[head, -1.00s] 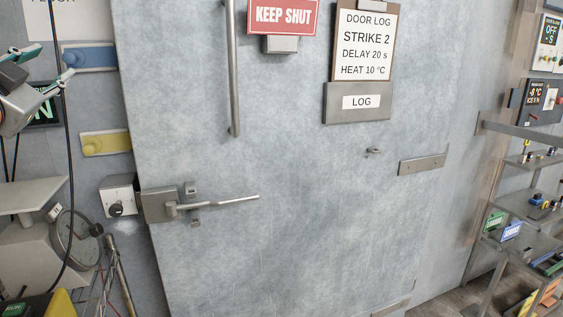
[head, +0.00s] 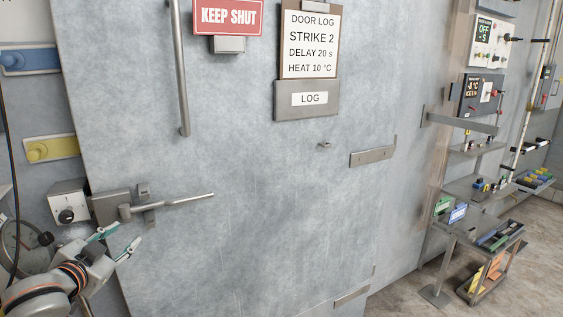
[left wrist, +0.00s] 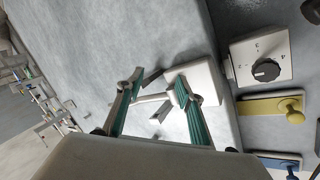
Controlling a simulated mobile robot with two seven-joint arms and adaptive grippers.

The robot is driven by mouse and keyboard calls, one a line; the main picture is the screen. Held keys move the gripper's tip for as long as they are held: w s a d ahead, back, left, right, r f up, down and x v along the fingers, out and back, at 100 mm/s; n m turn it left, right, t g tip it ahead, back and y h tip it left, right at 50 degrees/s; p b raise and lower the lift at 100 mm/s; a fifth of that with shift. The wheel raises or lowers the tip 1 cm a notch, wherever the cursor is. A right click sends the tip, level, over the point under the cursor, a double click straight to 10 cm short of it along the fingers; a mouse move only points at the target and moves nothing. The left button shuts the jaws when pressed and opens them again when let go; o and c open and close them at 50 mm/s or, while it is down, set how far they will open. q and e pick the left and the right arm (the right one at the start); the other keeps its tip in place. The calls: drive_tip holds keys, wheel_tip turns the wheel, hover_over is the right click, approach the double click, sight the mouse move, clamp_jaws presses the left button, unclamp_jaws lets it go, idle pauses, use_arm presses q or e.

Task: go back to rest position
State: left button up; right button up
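My left gripper (head: 122,240) is low at the left in the head view, below the door's lever handle (head: 182,203). Its two green-padded fingers are apart with nothing between them. The left wrist view also shows the open fingers (left wrist: 157,92), with the lever and its latch plate (left wrist: 192,80) seen beyond them. The gripper looks apart from the lever. The grey freezer door (head: 240,190) looks closed. My right gripper is not in view.
A dial box (head: 69,206) sits left of the latch, below yellow (head: 50,149) and blue (head: 30,60) knob plates. A vertical pull bar (head: 180,75) is on the door. Shelves (head: 480,190) with small items stand at right. Floor shows at lower right.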

use_arm(q)
drive_tip(key=s+d+f+g+h, duration=0.1)
drive_tip(key=s+d+f, duration=0.4)
drive_tip(key=f, duration=0.6)
drive_tip(key=s+d+f+g+h, duration=0.1)
drive_tip(key=s+d+f, duration=0.5)
drive_tip(key=f, duration=0.4)
drive_tip(key=s+d+f+n+g, duration=0.1)
drive_tip(key=s+d+f, duration=0.4)
drive_tip(key=f, duration=0.6)
drive_tip(key=shift+s+d+f+g+h, duration=0.2)
drive_tip(key=shift+s+f+g+h, duration=0.2)
drive_tip(key=shift+s, duration=0.4)
drive_tip(key=shift+n+g+h, duration=0.4)
drive_tip(key=shift+g+h, duration=0.1)
drive_tip(key=s+d+f, duration=0.1)
drive_tip(key=s+d, duration=0.1)
drive_tip(key=s, duration=0.1)
drive_tip(key=s+d+f, duration=0.4)
drive_tip(key=s, duration=0.1)
drive_tip(key=shift+s+f, duration=0.25)
drive_tip(key=shift+s, duration=0.1)
drive_tip(key=shift+c, duration=0.4)
